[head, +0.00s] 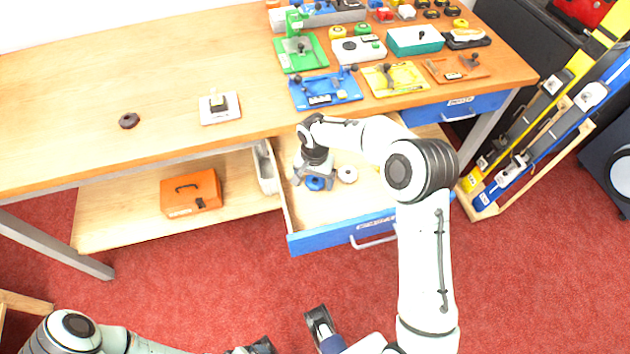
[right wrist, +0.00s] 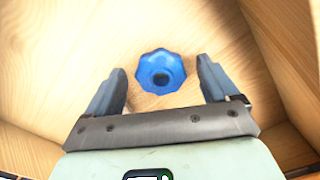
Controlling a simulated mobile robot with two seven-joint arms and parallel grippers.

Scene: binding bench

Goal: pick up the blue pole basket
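The blue pole basket (head: 315,183) is a small faceted blue disc lying on the wooden floor of the open drawer. In the right wrist view the basket (right wrist: 161,72) shows whole, with a dark hole at its centre. My right gripper (head: 315,180) points down into the drawer above it. In the right wrist view its two fingers are spread, one on each side of the basket, with bare wood between them and it. My left gripper (head: 290,335) shows partly at the bottom edge, its two dark fingertips apart with red floor between them.
A white disc (head: 347,174) lies just right of the basket. The drawer's blue front (head: 345,231) and wooden sides enclose it. The bench top (head: 120,70) overhangs behind my right arm. An orange toolbox (head: 190,193) sits on the lower shelf.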

